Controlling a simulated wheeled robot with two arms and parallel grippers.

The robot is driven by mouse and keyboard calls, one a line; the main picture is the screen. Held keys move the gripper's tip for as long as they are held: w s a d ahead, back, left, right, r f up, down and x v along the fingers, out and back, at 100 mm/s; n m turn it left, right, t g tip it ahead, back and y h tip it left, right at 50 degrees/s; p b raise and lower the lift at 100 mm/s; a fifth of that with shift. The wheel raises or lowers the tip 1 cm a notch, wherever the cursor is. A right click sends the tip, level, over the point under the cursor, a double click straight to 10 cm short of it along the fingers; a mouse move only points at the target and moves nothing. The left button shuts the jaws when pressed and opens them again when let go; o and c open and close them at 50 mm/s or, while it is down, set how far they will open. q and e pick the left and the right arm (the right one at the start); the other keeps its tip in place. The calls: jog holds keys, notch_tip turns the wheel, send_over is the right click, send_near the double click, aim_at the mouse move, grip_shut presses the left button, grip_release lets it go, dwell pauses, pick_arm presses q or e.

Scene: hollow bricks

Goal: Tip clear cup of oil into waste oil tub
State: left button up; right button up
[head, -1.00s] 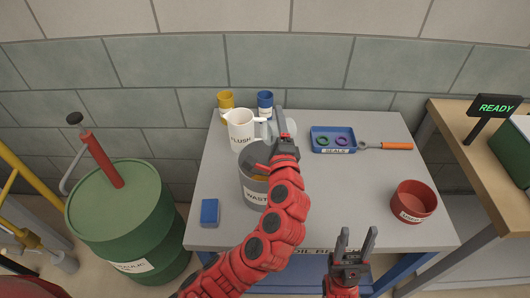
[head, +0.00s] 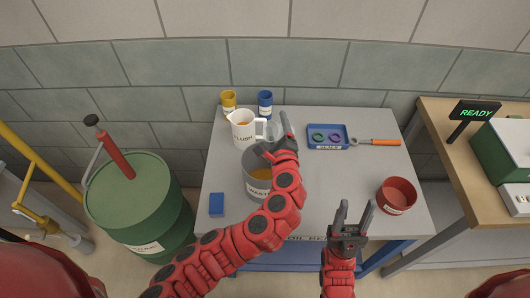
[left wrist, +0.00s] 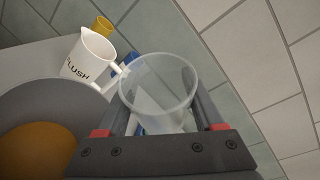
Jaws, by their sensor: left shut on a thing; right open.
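My left gripper (head: 275,137) is shut on the clear cup (left wrist: 158,92), just behind the waste oil tub. The cup is mostly hidden by the gripper in the head view. In the left wrist view it is see-through between the fingers, and I see no oil colour in it. The grey waste oil tub (head: 257,188) stands at the left middle of the table with orange-brown oil inside. Its rim (left wrist: 78,108) and oil fill the lower left of the left wrist view. My right gripper (head: 351,222) is open and empty at the table's front edge.
A white FLUSH jug (head: 243,130) stands close behind the tub, near yellow (head: 228,101) and blue (head: 265,102) cups. A blue seals tray (head: 327,137), an orange-handled wrench (head: 375,142) and a red bowl (head: 397,193) lie right. A blue block (head: 217,204) sits front left.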

pick_arm(q)
jog(key=m+p, duration=0.1)
jog(key=p, duration=0.3)
jog(key=shift+r+g, duration=0.35)
jog(key=shift+g, duration=0.05)
jog(key=shift+f+m+g+p, duration=0.3)
jog(key=shift+m+p, duration=0.3)
jog(key=shift+p, duration=0.1)
jog(key=m+p, duration=0.1)
jog(key=p, duration=0.2)
jog(key=shift+a+r+g+y+p, duration=0.1)
jog(key=shift+r+g+y+p, duration=0.05)
jog(key=shift+g+y+p, duration=0.2)
jog(key=shift+s+a+f+m+p, duration=0.1)
jog(key=shift+f+m+p, duration=0.25)
jog(key=shift+m, duration=0.15)
jog(key=m+g+p, duration=0.1)
jog(key=p, duration=0.2)
jog(key=shift+a+r+y, duration=0.15)
jog(key=shift+y, duration=0.1)
jog(key=shift+s+a+m+p, duration=0.1)
jog(key=shift+m+p, duration=0.3)
jog(key=shift+p, duration=0.05)
jog(key=shift+f, duration=0.3)
jog(key=shift+s+f, duration=0.1)
